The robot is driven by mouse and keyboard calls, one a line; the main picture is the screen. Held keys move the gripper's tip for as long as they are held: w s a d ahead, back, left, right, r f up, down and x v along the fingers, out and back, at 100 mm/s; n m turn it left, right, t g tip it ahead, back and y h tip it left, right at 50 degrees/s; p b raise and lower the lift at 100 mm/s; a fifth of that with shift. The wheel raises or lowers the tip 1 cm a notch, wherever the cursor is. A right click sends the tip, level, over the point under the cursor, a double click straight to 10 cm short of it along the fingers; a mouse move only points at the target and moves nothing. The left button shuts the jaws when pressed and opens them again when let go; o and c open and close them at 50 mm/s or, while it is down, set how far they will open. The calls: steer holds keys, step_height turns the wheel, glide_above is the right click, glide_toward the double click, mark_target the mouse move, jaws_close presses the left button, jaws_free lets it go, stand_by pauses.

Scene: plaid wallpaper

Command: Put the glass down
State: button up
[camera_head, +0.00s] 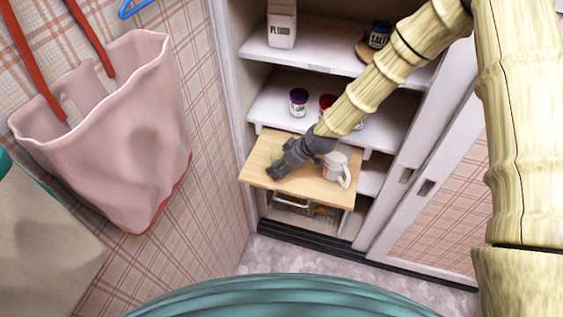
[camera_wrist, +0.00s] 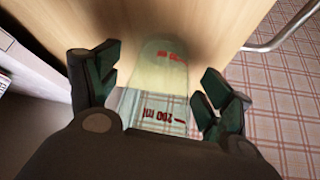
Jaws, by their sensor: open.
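The glass (camera_wrist: 157,88) is clear, pale green-tinted, with red markings that read 200 ml. In the wrist view it sits between the two spread fingers of my gripper (camera_wrist: 160,76), with a visible gap to the finger on each side. Behind it is the wooden board (camera_wrist: 225,25). In the head view my gripper (camera_head: 278,171) is low over the left part of the pull-out wooden board (camera_head: 318,192). The glass is mostly hidden there by my gripper. I cannot tell exactly how its base meets the board.
A white mug (camera_head: 338,169) stands on the board just right of my gripper. Shelves above hold a purple-lidded jar (camera_head: 298,101), a red-lidded jar (camera_head: 327,101) and a white carton (camera_head: 282,25). A wire basket (camera_head: 291,206) is below. A pink bag (camera_head: 125,130) hangs at left.

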steer(key=b+v, duration=0.3)
steer(key=v, duration=0.9)
steer(key=shift+r, duration=0.15)
